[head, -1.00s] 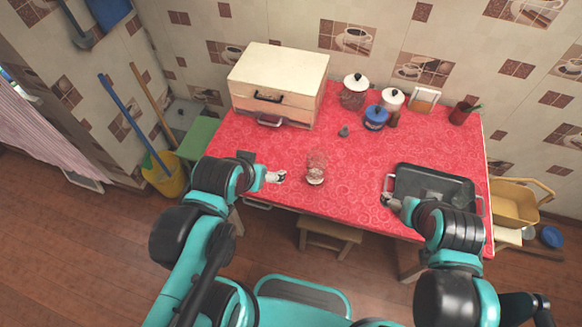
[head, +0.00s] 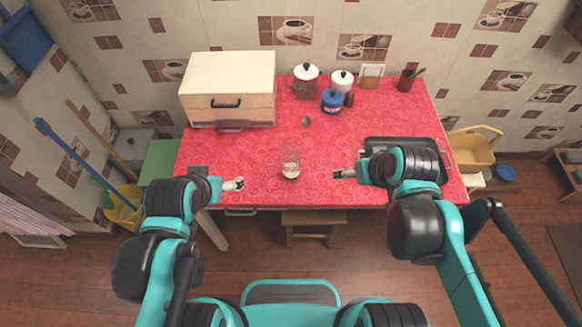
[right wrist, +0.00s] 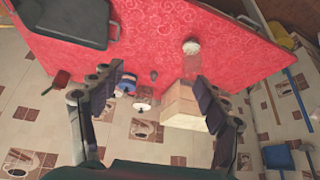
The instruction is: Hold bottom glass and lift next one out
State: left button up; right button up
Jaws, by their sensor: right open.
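A small stack of clear glasses (head: 290,166) stands upright on the red table, near its front edge. Its see-through walls make the separate glasses hard to tell apart. In the right wrist view the stack (right wrist: 191,47) shows as a pale round shape beyond the fingers. My left gripper (head: 238,184) is to the left of the stack, apart from it; its jaws are too small to read. My right gripper (head: 338,174) is to the right of the stack, apart from it. In the right wrist view its fingers (right wrist: 160,76) are spread wide with nothing between them.
A black tray (head: 408,144) lies on the right of the table, by my right arm. A cream box (head: 228,85) stands at the back left. Jars, including a blue pot (head: 333,101), stand at the back. A small dark item (head: 306,122) lies behind the glasses. The cloth around the glasses is clear.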

jog(key=w+a+f+n+g+y+b, duration=0.2)
jog(key=w+a+f+n+y+b, duration=0.15)
jog(key=w, duration=0.35)
jog(key=n+g+y+b, duration=0.25)
jog(key=n+y, duration=0.25)
jog(key=n, duration=0.3)
send_near(298, 168)
jog(key=w+f+n, duration=0.1)
jog(key=w+f+n+y+b, duration=0.1)
jog(key=f, duration=0.1)
jog(key=w+f+n+g+y+b, duration=0.1)
jog(key=f+n, duration=0.1)
jog(key=shift+w+f, duration=0.1)
jog(key=shift+w, duration=0.15)
jog(key=shift+f, duration=0.35)
jog(key=shift+f+n+y, duration=0.15)
jog(key=shift+n+y, duration=0.1)
jog(key=shift+n, duration=0.1)
jog(key=shift+a+f+b, duration=0.35)
jog(key=shift+a, duration=0.2)
jog(key=b+x, duration=0.2)
jog(key=x, duration=0.5)
jog(key=shift+s+f, duration=0.1)
jog(key=shift+s, duration=0.05)
jog(key=shift+b+x, duration=0.5)
jog(key=shift+x, duration=0.25)
jog(key=shift+a, duration=0.1)
